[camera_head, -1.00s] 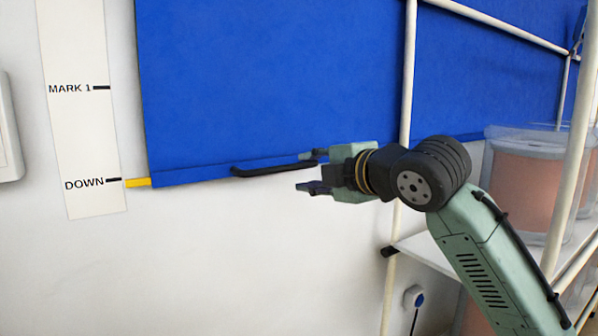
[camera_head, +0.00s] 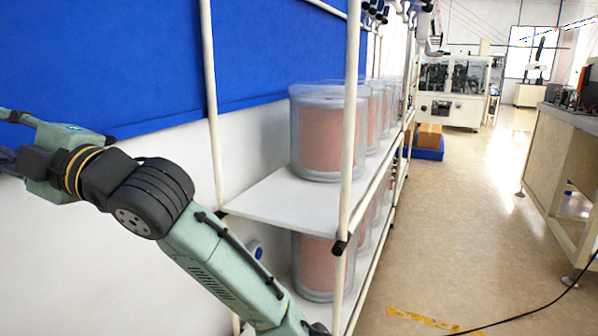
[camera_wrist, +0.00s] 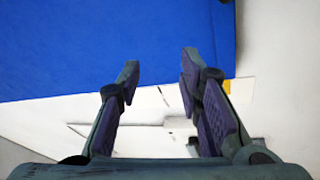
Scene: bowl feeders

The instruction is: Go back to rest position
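My gripper (camera_wrist: 160,72) is open and empty in the wrist view, its two fingers well apart. The blue blind (camera_wrist: 100,45) fills the upper left of that view, with its lower edge near the fingertips. A small yellow tab (camera_wrist: 228,86) shows beyond the right finger. In the head view my gripper is at the left edge, partly cut off, in front of the white wall just below the blue blind (camera_head: 270,50). The black handle and the scale strip with its marks are outside the head view.
A pipe-frame rack (camera_head: 212,100) with a white shelf (camera_head: 280,205) stands right of my arm, close to it. Clear drums (camera_head: 325,130) with orange contents stand on it. An open floor aisle (camera_head: 470,215) runs along its right, with a workbench (camera_head: 570,165) beyond.

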